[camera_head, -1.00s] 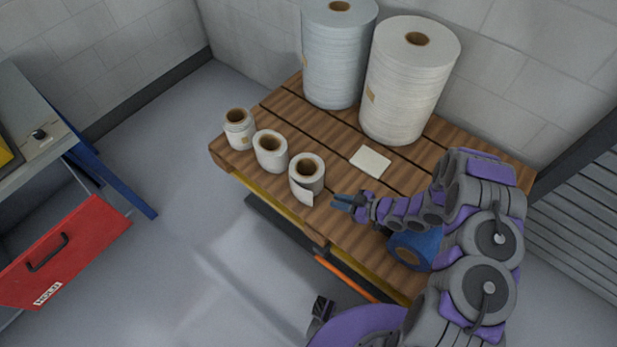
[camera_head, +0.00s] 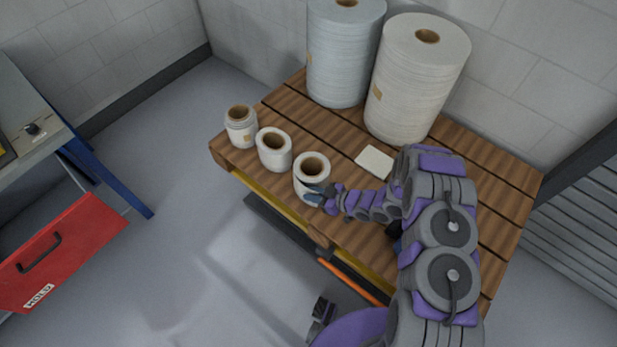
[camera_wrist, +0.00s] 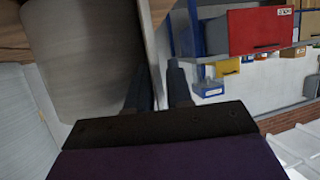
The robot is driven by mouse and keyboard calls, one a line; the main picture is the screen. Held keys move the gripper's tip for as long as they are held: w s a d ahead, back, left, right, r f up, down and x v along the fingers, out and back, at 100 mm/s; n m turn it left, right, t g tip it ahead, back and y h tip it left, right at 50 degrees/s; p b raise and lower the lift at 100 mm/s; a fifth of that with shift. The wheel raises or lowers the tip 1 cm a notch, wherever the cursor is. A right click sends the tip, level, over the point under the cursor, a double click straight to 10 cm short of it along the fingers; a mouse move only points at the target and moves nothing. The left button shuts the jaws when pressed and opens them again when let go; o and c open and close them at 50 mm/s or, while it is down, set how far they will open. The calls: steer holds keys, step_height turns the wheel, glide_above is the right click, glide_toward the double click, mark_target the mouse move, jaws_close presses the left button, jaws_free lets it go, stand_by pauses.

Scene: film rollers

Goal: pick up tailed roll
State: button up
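The tailed roll (camera_head: 313,167) is the right one of three small white rolls with brown cores, upright at the pallet's front edge. In the head view my gripper (camera_head: 312,195) is at its front lower side and covers the tail there. In the wrist view the roll (camera_wrist: 85,65) fills the left side, and a pale strip (camera_wrist: 150,45), likely the tail, runs down between my two dark fingers (camera_wrist: 158,88). The fingers stand apart with a gap between them. I cannot tell whether they touch the strip.
The other small rolls (camera_head: 274,150) and (camera_head: 241,127) stand to the left on the wooden pallet (camera_head: 480,170). Two big rolls (camera_head: 415,85) and (camera_head: 343,60) stand behind. A pale card (camera_head: 375,162) lies between. A red drawer (camera_head: 60,255) is at left; the floor between is clear.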

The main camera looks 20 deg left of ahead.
steer(key=shift+a+f, duration=0.25)
steer(key=shift+w+d, duration=0.1)
steer(key=shift+d, duration=0.05)
steer(key=shift+r, duration=0.1)
